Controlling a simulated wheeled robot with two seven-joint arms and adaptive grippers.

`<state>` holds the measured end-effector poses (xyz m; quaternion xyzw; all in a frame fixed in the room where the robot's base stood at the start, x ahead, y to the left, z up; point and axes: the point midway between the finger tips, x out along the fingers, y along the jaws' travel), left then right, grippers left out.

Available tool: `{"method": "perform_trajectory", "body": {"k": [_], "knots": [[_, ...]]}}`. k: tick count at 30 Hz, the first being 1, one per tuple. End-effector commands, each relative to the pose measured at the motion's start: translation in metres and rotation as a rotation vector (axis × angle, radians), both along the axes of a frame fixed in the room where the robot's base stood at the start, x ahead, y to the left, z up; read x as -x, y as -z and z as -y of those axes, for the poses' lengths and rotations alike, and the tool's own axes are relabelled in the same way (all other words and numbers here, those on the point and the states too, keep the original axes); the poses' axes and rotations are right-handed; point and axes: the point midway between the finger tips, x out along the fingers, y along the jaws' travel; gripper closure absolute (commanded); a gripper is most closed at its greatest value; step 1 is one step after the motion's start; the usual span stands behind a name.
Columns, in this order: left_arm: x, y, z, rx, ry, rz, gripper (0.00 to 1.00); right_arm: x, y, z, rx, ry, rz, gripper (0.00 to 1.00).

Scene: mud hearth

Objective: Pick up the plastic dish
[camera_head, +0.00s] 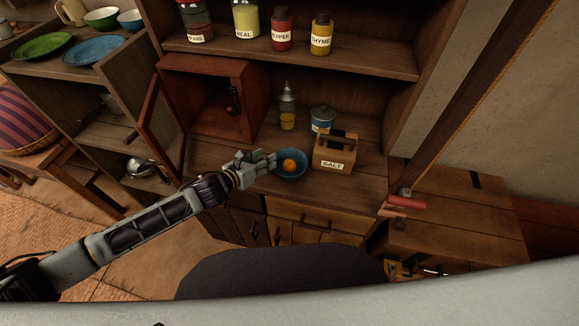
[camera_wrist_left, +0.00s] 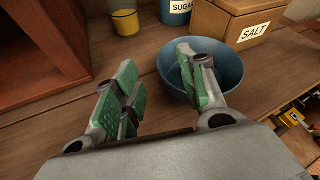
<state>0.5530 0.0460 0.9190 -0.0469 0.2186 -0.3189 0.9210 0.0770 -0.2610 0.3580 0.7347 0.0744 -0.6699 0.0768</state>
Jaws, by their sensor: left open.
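A blue bowl (camera_head: 291,174), which looks like the plastic dish, stands upright on the wooden counter with a round orange thing (camera_head: 289,165) in it. My left gripper (camera_head: 264,160) is open at the bowl's left side. In the left wrist view, the bowl (camera_wrist_left: 231,75) is behind and around the right finger, and the left finger is outside it, so the left rim lies between the open fingers (camera_wrist_left: 157,68). I cannot tell whether they touch it. The orange thing is hidden there. My right gripper is not in view.
A wooden salt box (camera_head: 334,154) stands right of the bowl, with a blue sugar tin (camera_head: 322,118) and a bottle (camera_head: 287,108) behind. An open reddish cabinet (camera_head: 215,95) is at the left. Labelled jars line the shelf above. The counter in front of the cabinet is mostly clear.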

Motion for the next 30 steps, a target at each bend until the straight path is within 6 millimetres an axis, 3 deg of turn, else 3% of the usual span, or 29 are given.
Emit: {"method": "perform_trajectory", "body": {"k": [12, 30], "knots": [[-0.020, 0.011, 0.019, 0.000, 0.001, 0.000, 0.59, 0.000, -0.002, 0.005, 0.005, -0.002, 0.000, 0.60], [-0.024, 0.013, 0.023, 0.002, 0.000, -0.001, 0.59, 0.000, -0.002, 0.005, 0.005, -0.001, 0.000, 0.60]]}}
